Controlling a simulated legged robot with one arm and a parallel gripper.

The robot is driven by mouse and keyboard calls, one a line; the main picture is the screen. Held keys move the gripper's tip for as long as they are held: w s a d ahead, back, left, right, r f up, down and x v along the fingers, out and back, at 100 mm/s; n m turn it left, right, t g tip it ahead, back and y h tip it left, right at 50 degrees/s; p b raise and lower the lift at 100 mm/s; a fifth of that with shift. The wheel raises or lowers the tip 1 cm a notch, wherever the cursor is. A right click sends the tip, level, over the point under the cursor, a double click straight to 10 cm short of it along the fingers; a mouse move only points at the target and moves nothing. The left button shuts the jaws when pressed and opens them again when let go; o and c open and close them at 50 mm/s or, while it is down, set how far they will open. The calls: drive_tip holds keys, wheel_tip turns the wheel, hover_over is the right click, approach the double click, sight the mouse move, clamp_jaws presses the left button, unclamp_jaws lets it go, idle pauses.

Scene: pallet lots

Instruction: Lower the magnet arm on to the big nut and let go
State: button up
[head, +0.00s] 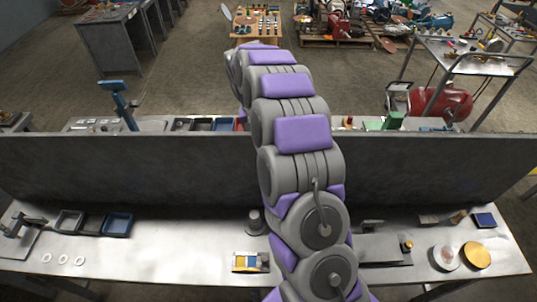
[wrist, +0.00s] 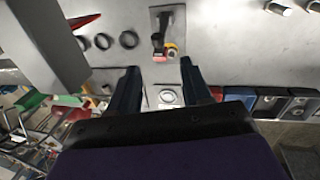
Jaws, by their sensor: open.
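In the wrist view my gripper (wrist: 159,67) is open, its two dark fingers apart with nothing seen between their tips. Just beyond the tips is what looks like the magnet arm (wrist: 163,22), a dark bar on a grey plate with a red part and a yellow-ringed end. A round, pale metal piece (wrist: 168,97), possibly the big nut, lies on a small plate between the fingers, nearer my palm. The magnet arm's end appears apart from this piece in the picture; its height is unclear. In the head view my arm hides the gripper.
Three dark rings (wrist: 103,41) and a red pointed thing (wrist: 86,20) lie left of the magnet arm. Several bins (wrist: 270,103) line the right. In the head view an upright grey panel (head: 120,168) crosses the bench, and my arm reaches over it.

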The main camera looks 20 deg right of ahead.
drive_tip(key=d+f, duration=0.1)
drive_tip(key=f, duration=0.2)
drive_tip(key=d+f+b, duration=0.1)
drive_tip(key=f, duration=0.2)
drive_tip(key=d+f, duration=0.1)
drive_tip(key=f, duration=0.2)
drive_tip(key=shift+s+f, duration=0.35)
drive_tip(key=shift+f, duration=0.05)
drive_tip(key=shift+a+f, duration=0.15)
drive_tip(key=shift+f, duration=0.05)
drive_tip(key=shift+a, duration=0.5)
drive_tip(key=shift+c, duration=0.2)
drive_tip(key=shift+d+f, duration=0.1)
drive_tip(key=shift+d, duration=0.3)
drive_tip(key=c, duration=0.4)
drive_tip(key=shift+a, duration=0.15)
clamp_jaws()
